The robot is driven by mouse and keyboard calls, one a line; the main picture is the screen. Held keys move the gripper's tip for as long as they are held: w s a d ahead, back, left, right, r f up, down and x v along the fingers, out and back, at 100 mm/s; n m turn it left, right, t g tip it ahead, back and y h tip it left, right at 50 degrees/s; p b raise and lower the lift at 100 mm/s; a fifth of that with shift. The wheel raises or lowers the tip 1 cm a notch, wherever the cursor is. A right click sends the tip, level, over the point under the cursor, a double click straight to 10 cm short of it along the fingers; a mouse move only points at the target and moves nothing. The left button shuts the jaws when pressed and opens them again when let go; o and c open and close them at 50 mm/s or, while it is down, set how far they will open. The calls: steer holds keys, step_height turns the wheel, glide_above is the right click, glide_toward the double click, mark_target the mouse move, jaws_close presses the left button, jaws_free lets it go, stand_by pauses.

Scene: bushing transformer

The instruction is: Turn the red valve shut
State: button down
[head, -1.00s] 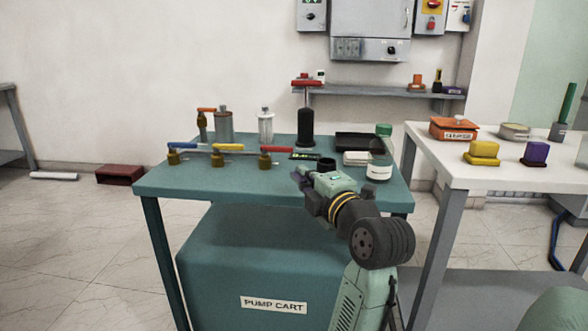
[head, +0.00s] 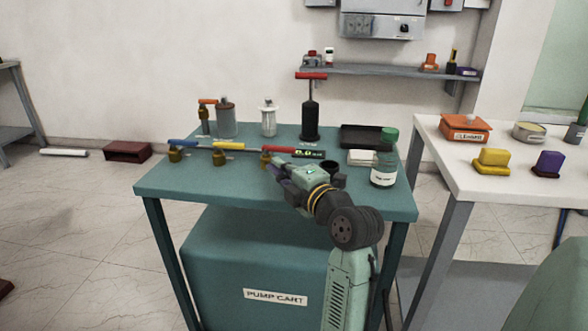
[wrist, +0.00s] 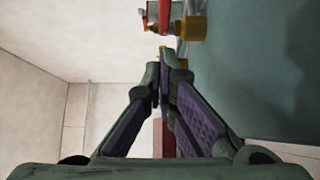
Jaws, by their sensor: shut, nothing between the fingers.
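The red valve is the right one in a row on the teal cart; its red lever (head: 279,149) extends to the right from a brass body (head: 265,158). The lever lies roughly along the row. My gripper (head: 275,169) is just in front of and right of the brass body, partly covering that area. I cannot tell whether it touches the valve. In the wrist view my gripper (wrist: 163,75) has its fingertips together, with nothing between them. A red lever (wrist: 165,15) and a brass body (wrist: 192,27) show beyond the tips.
Valves with a blue lever (head: 182,143) and a yellow lever (head: 228,146) stand to the left. A small display (head: 309,153) is right of the red lever. Behind are a black pump (head: 311,120) and a clear filter (head: 268,122). A green-capped bottle (head: 384,165) stands right.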

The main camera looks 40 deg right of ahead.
mark_target(276, 148)
steer(key=shift+w+d+p, duration=0.7)
steer(key=shift+w+d, duration=0.9)
steer(key=shift+d, duration=0.05)
steer(key=shift+f+b, duration=0.1)
steer(key=shift+b, duration=0.2)
steer(key=shift+w+d+f+b, duration=0.2)
steer(key=shift+d+b, duration=0.15)
steer(key=shift+b, duration=0.6)
steer(key=shift+d+r+b, duration=0.15)
steer(key=shift+b, duration=0.15)
steer(key=shift+r, duration=0.25)
steer(key=shift+d, duration=0.1)
